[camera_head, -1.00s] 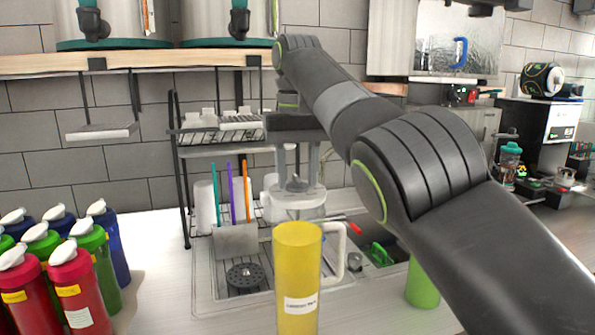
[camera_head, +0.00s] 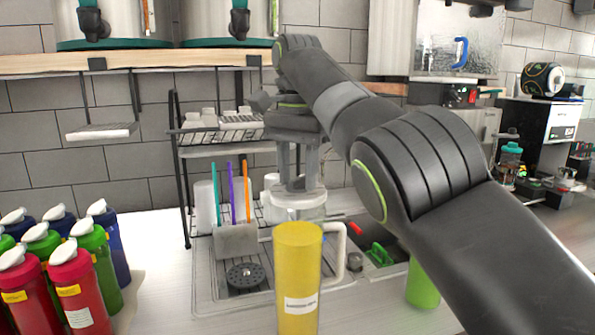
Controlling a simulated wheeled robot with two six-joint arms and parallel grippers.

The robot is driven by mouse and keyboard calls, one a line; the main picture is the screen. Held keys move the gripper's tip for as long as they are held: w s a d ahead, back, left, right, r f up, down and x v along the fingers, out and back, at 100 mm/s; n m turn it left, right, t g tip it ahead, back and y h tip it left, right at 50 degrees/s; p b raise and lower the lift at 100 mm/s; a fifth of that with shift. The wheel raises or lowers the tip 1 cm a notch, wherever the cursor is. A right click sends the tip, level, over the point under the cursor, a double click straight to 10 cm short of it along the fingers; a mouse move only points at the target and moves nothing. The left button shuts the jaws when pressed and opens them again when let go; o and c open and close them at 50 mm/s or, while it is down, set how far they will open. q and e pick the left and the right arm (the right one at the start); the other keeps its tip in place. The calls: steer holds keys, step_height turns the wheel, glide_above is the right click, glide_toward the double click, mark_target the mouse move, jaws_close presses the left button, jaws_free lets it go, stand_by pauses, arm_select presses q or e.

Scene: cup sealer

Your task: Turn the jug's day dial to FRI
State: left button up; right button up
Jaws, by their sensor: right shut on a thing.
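The jug is mostly hidden behind a yellow cylinder (camera_head: 297,270). Its white lid (camera_head: 299,201) shows above the cylinder and its white handle (camera_head: 341,240) sticks out to the right. My right gripper (camera_head: 297,183) points straight down over the lid, its two grey fingers shut on the dial at the lid's top. The fingers cover most of the dial and no day lettering on it can be read. My left gripper is not in view.
Several coloured bottles (camera_head: 80,285) stand at the left. A dish rack (camera_head: 185,180) is behind the jug, with a sink and drain (camera_head: 246,277) beside it. A green cup (camera_head: 422,285) stands at the right, partly behind my right arm.

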mark_target(296, 178)
steer(key=shift+m, duration=0.5)
steer(key=o, duration=1)
steer(key=shift+c, duration=0.2)
step_height(296, 178, up, 17)
steer(key=p, duration=1.7)
steer(key=shift+r, duration=0.2)
steer(key=shift+f, duration=0.1)
